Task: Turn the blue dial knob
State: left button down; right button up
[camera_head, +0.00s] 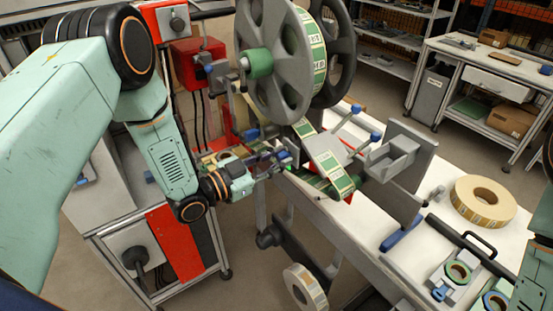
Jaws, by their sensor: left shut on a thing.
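My left gripper (279,160) reaches in from the left to the front of the labelling machine, below the large grey reel. Its fingers are closed at a small blue part (283,154), which looks like the blue dial knob. The fingers hide most of it, so its turn angle cannot be read. Other blue knobs sit on the machine's rods, one at the right (375,137) and one at the left (251,134). Part of my right arm shows at the right edge; its gripper is out of the picture.
The grey reel (275,65) carries green label tape down past the gripper. A tan tape roll (483,200) lies on the white table (400,285), with a black-handled tray and small rolls near the front. A red box (197,62) stands behind my left arm.

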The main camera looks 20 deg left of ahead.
dwell(0.3)
pick_arm(q)
jog(key=c, duration=1.1)
grip_release()
jog(key=shift+s, duration=0.1)
jog(key=shift+c, duration=0.2)
jog(key=v, duration=1.2)
